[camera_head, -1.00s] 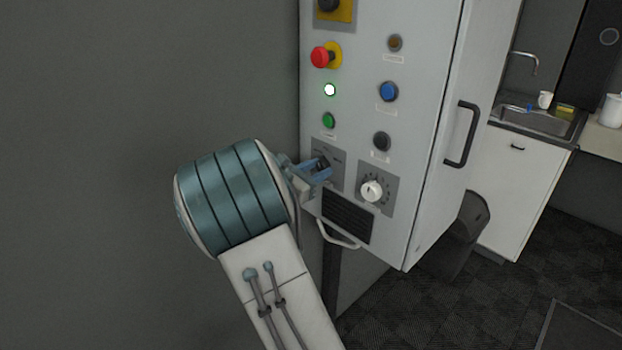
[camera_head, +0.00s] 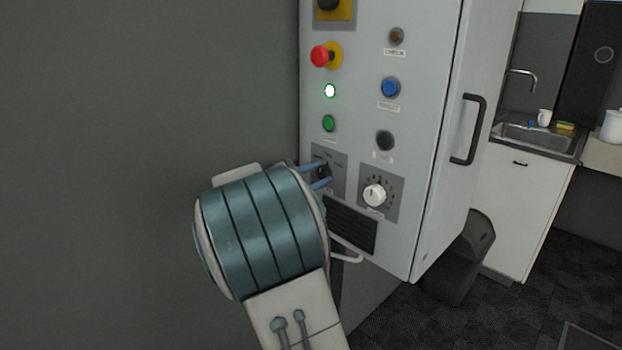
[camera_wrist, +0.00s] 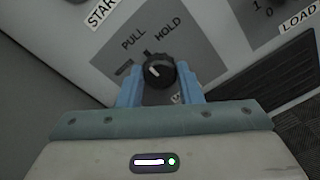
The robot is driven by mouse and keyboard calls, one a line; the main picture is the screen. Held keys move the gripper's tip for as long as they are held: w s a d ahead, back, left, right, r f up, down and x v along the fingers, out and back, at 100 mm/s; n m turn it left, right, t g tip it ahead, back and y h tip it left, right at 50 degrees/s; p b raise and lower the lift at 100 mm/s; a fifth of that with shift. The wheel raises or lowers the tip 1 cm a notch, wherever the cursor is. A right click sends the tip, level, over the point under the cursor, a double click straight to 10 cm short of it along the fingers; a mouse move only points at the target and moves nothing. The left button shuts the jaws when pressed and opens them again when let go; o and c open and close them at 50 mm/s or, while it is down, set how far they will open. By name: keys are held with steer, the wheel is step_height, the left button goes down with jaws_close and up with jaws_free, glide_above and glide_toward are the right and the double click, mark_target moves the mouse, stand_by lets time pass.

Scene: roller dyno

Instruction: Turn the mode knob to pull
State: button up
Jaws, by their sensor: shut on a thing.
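The mode knob (camera_wrist: 160,72) is a round black knob with a short white mark, on a grey plate with the labels PULL and HOLD above it. A third label, starting with W, is mostly hidden by the right finger. The white mark slants toward the upper left, on the PULL side; the exact setting is hard to tell. My gripper (camera_wrist: 160,88) has its blue fingers on either side of the knob, shut on it. In the head view my gripper (camera_head: 319,178) reaches the knob plate (camera_head: 333,158), and my wrist hides part of the area.
The cabinet also carries a white load knob (camera_head: 375,194) to the right, a dark vent (camera_head: 352,226) below, a red stop button (camera_head: 321,56) and several other buttons above. A black door handle (camera_head: 468,130) sticks out at the right. A sink (camera_head: 530,138) stands behind.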

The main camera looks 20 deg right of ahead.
steer(key=shift+w+a+r, duration=0.1)
steer(key=shift+w, duration=0.05)
steer(key=o, duration=1)
steer(key=shift+w+a, duration=0.1)
steer(key=shift+c, duration=0.2)
